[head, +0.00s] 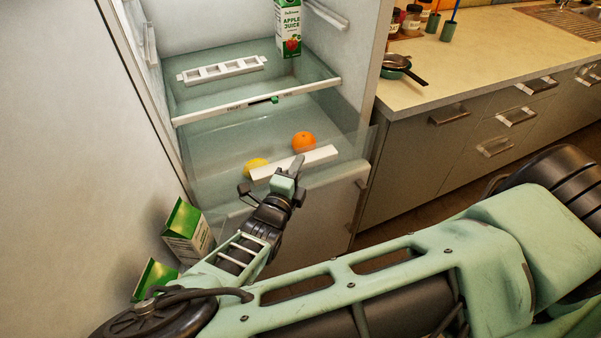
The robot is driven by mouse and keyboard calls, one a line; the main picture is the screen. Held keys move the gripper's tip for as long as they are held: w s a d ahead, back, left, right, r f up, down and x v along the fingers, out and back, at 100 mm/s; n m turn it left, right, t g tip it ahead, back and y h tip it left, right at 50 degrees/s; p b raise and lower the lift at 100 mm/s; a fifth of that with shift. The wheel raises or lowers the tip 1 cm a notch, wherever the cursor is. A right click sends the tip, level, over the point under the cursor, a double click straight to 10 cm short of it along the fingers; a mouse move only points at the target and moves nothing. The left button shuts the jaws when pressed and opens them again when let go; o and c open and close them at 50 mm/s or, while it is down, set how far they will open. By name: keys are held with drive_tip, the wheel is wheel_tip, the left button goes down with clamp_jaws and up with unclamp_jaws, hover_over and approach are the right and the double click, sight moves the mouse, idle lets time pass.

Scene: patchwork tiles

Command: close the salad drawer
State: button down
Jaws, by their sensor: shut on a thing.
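The salad drawer (205,190) is a clear bin low in the fridge, pulled out under the glass shelf. Its white front handle bar (322,157) runs across its front. An orange (304,142) and a yellow fruit, perhaps a lemon (256,166), lie inside it, the lemon partly hidden by the bar. My gripper (283,178) is at the middle of the handle bar and is shut on it. The fingertips are small in the picture and partly hidden by the gripper body.
An apple juice carton (288,28) and a white rack (222,70) stand on the glass shelf above. Cartons (187,232) stand at the lower left beside my arm. A counter (450,70) with a pan (398,66) and jars is at the right.

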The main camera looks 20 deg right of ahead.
drive_tip(key=w+b, duration=0.6)
drive_tip(key=w, duration=1.7)
drive_tip(key=shift+w+f, duration=0.25)
drive_tip(key=shift+f, duration=0.05)
drive_tip(key=shift+a, duration=0.1)
drive_tip(key=c, duration=1.4)
unclamp_jaws()
drive_tip(key=shift+w, duration=0.1)
drive_tip(key=shift+o, duration=0.4)
drive_tip(key=shift+r, duration=0.15)
drive_tip(key=p+v, duration=0.1)
drive_tip(key=v, duration=0.6)
drive_tip(key=shift+a, duration=0.15)
